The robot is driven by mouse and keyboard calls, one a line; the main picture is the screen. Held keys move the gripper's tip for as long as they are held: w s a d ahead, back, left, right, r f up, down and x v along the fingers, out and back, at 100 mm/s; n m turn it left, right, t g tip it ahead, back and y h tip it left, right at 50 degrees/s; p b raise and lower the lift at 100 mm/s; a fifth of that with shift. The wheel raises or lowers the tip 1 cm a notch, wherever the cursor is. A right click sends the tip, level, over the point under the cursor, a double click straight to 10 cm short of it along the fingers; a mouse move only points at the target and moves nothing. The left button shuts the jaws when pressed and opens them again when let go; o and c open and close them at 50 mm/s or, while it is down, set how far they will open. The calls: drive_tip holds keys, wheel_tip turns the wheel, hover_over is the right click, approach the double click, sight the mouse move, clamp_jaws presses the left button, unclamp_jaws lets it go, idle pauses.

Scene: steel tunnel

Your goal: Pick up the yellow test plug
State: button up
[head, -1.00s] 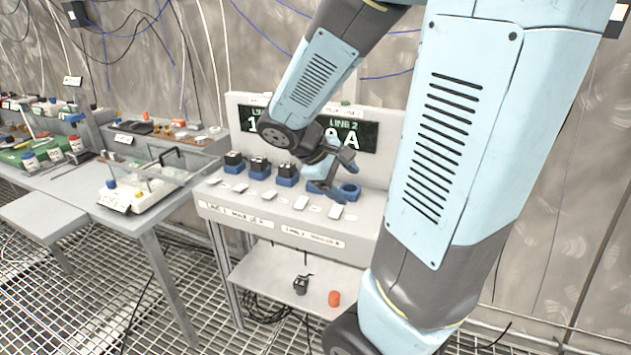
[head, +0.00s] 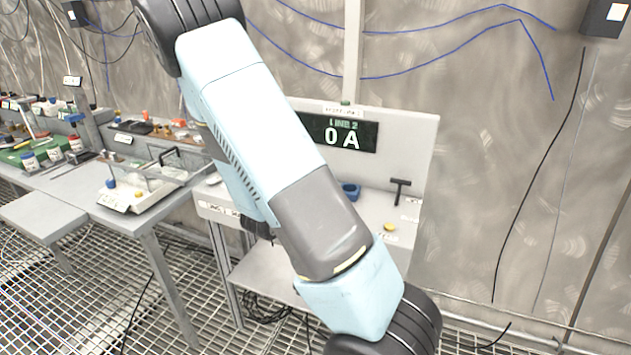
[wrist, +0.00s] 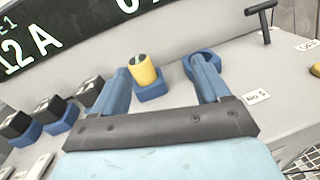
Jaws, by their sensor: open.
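A yellow plug with a dark top (wrist: 143,70) stands in a blue socket (wrist: 152,92) on the grey bench in the wrist view. My gripper (wrist: 160,64) is open, its two blue fingers reaching toward the sockets. The yellow plug shows between the fingers, nearer the left one. I cannot tell whether the fingers touch it. An empty blue ring socket (wrist: 203,55) shows by the right finger, and a blue socket also shows in the head view (head: 350,190). My arm hides the gripper and the plug in the head view.
Several black plugs in blue sockets (wrist: 55,107) stand to the left in the wrist view. A second yellow piece (head: 389,227) and a dark T-shaped handle (head: 400,190) are at the bench's right. The display panel (head: 340,133) rises behind.

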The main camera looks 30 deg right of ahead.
drive_tip(key=w+a+f+n+t, duration=0.1)
drive_tip(key=w+f+n+t+y, duration=0.1)
drive_tip(key=n, duration=0.1)
drive_tip(key=shift+w+a+f+t, duration=0.1)
drive_tip(key=shift+a+f+t, duration=0.2)
drive_tip(key=shift+a+f, duration=0.1)
drive_tip(key=shift+w+f+n, duration=0.1)
drive_tip(key=shift+w+n, duration=0.05)
drive_tip(key=shift+n, duration=0.15)
drive_tip(key=x, duration=0.8)
drive_tip(key=shift+w+d, duration=0.1)
drive_tip(key=shift+w, duration=0.1)
drive_tip(key=shift+x, duration=2.6)
drive_tip(key=c, duration=1.2)
